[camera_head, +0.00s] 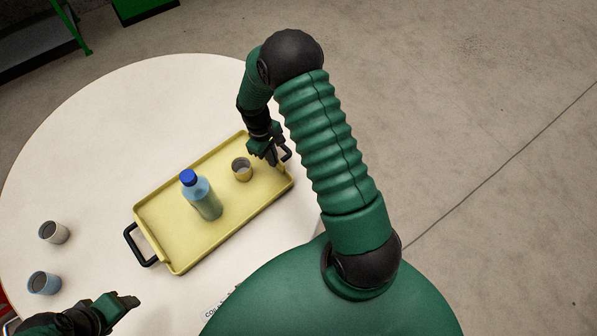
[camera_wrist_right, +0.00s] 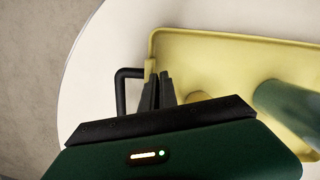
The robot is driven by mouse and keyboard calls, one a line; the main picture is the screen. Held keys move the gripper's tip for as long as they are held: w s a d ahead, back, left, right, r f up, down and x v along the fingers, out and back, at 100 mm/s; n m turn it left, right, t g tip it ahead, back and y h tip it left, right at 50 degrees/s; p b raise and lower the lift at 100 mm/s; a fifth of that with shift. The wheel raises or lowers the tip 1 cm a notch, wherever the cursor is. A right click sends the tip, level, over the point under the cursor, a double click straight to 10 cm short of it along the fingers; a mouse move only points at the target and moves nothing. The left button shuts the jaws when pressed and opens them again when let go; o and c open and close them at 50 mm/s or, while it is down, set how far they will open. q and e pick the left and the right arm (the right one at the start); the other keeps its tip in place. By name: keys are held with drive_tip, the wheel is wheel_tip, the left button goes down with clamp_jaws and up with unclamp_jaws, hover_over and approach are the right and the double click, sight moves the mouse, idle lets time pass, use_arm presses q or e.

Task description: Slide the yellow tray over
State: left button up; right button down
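The yellow tray (camera_head: 165,225) lies on the round white table, with a black handle at each end; its left handle (camera_head: 138,246) is free. My right gripper (camera_head: 271,161) is at the tray's right end, beside the right handle (camera_head: 286,153). In the right wrist view its fingers (camera_wrist_right: 158,78) are close together at the tray's end wall, beside the handle (camera_wrist_right: 122,85); any grip is unclear. My left gripper (camera_head: 136,300) is off the tray near the lower left; its finger gap is unclear.
A grey cup (camera_head: 54,232) and a bluish cup (camera_head: 44,282) stand on the table (camera_head: 110,110) left of the tray. The table is clear beyond the tray. A partly hidden label (camera_head: 218,306) lies near the front edge.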

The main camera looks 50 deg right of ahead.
drive_tip(key=shift+s+a+f, duration=0.1)
drive_tip(key=shift+s+f, duration=0.05)
drive_tip(key=shift+f, duration=0.15)
